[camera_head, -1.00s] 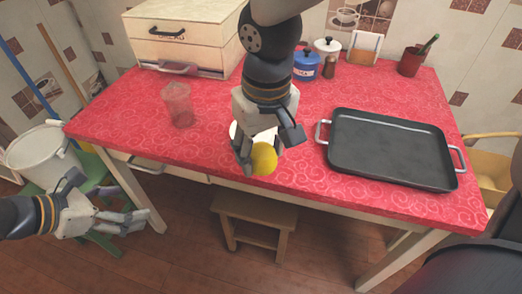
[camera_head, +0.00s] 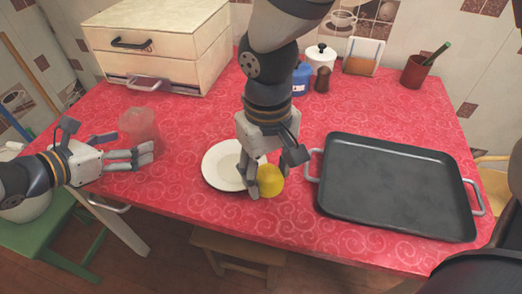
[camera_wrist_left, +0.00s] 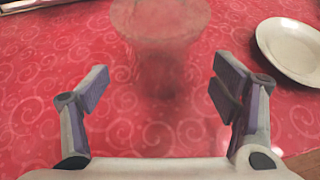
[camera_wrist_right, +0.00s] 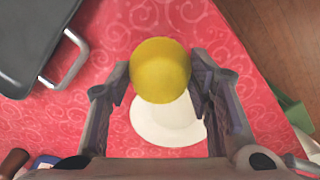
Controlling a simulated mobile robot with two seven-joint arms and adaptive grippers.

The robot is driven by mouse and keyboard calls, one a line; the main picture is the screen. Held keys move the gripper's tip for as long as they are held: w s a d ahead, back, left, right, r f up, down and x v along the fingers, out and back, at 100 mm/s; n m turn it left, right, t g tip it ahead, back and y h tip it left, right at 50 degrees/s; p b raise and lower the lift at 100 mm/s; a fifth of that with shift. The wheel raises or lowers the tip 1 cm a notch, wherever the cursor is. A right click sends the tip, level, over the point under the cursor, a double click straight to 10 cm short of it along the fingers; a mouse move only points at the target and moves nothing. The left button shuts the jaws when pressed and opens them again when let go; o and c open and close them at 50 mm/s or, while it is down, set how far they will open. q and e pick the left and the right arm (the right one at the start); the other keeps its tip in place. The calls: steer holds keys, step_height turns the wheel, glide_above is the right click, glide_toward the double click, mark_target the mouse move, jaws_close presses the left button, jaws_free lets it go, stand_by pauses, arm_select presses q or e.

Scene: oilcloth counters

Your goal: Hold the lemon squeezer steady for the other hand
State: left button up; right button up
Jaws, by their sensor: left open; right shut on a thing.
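The lemon squeezer looks like a see-through, reddish glass cup (camera_head: 138,125) and stands upright on the left of the red counter. In the left wrist view it (camera_wrist_left: 160,25) is ahead, centred between the fingers and seemingly just beyond their tips. My left gripper (camera_head: 143,157) is open, low over the counter at the squeezer's near side; I cannot tell if it touches. My right gripper (camera_head: 262,184) is shut on a yellow lemon (camera_head: 271,181), near the counter's front edge. The right wrist view shows the lemon (camera_wrist_right: 160,70) between the fingertips.
A white plate (camera_head: 215,168) lies beside and partly behind the right gripper. A black tray (camera_head: 390,190) with metal handles fills the right. A cream bread box (camera_head: 155,45) stands at back left. A blue jar (camera_head: 301,78), a white lidded pot (camera_head: 320,58) and a red cup (camera_head: 415,72) line the back.

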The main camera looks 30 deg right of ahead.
mark_target(132, 143)
arm_select(q)
steer(key=x, duration=0.4)
steer(key=shift+d+f+b, duration=0.1)
steer(key=shift+b, duration=0.25)
arm_select(e)
steer(key=f, duration=0.3)
steer(key=shift+s+g, duration=0.2)
steer(key=shift+g, duration=0.1)
arm_select(q)
steer(key=shift+w, duration=0.1)
steer(key=c, duration=0.9)
steer(key=o, duration=0.9)
steer(key=shift+o, duration=0.2)
